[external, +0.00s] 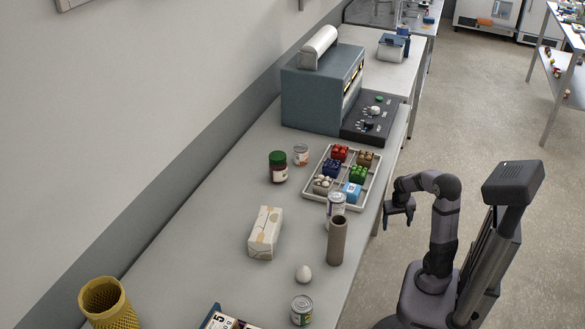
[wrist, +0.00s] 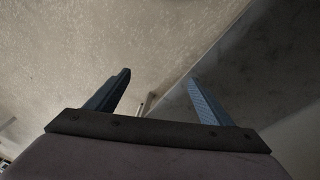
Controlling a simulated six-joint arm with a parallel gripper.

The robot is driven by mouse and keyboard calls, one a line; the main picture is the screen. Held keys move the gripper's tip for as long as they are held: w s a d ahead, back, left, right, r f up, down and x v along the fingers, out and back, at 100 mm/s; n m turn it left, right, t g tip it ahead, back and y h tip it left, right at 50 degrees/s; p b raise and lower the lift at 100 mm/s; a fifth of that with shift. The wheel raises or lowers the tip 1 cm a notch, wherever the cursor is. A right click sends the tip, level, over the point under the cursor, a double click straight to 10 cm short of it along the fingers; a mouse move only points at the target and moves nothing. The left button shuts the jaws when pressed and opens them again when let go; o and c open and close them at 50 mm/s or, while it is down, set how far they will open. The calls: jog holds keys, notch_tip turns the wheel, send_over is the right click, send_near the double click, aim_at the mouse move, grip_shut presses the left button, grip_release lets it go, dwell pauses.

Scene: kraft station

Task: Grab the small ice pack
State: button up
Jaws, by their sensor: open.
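A light blue block with a white label (external: 352,191) sits at the near right corner of a white tray (external: 374,184) on the table. It looks most like the small ice pack, but it is too small to be sure. My gripper (external: 398,217) is open and empty, to the right of the tray and past the table's right edge. In the wrist view, both fingers (wrist: 159,76) stand apart with nothing between them. The ice pack is not recognisable in that view.
The tray also holds red (external: 340,153), brown, dark blue and green pieces and a pale one. A can (external: 336,205) and a brown tube (external: 337,240) stand close in front of it.

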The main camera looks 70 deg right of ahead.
jog(key=s+d+r+m+g+y+p, duration=0.15)
jog(key=s+r+p, duration=0.25)
jog(key=r+p, duration=1)
jog(key=s+d+r+g+p, duration=0.25)
jog(key=r+p, duration=0.75)
jog(key=r, duration=0.8)
jog(key=w+a+r+m+t+y+p, duration=0.2)
jog(key=w+a+t+y+p, duration=0.1)
jog(key=w+a, duration=0.3)
jog(key=w+a+r+m+t+y+p, duration=0.2)
jog(key=w+a+y, duration=0.3)
jog(key=a, duration=0.3)
jog(key=w+a+r+m+t+y+p, duration=0.2)
jog(key=w+a+m+t+y+p, duration=0.1)
jog(key=w+a, duration=0.4)
jog(key=shift+w+a+r+t+y+p, duration=0.3)
jog(key=shift+r+t+y+p, duration=0.1)
jog(key=shift+y+p, duration=0.1)
jog(key=shift+w+a+r+m+t, duration=0.2)
jog(key=shift+w+m+t, duration=0.2)
jog(key=shift+w+m, duration=0.3)
